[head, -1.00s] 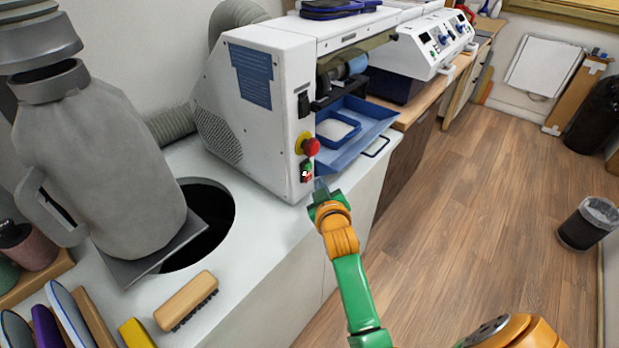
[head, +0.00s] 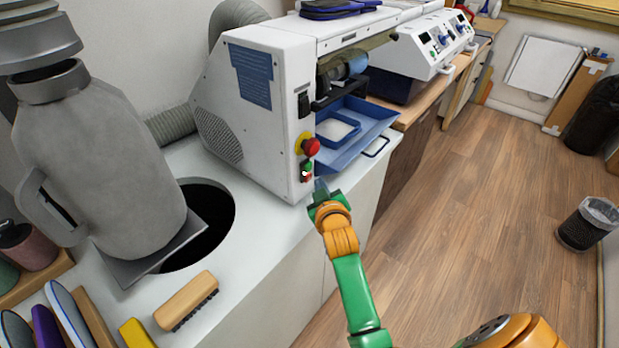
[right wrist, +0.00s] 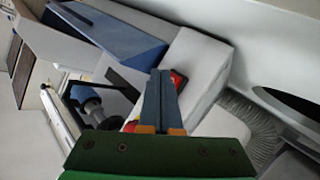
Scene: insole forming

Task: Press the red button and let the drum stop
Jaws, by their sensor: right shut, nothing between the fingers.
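The white machine (head: 262,105) stands on the light cabinet, with its controls on the front edge. A red mushroom button (head: 311,146) on a yellow collar sits above a small switch (head: 307,170) with green and red parts. The drum (head: 357,65) shows in the opening above the blue tray (head: 375,128); I cannot tell whether it turns. My right gripper (head: 320,186) is shut and empty, just below and right of the small switch. In the right wrist view its fingers (right wrist: 160,80) are together, with red parts on either side; contact is unclear. My left gripper is not in view.
A wooden brush (head: 187,300) lies in front. The floor (head: 480,220) on the right is clear up to a small bin (head: 588,222).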

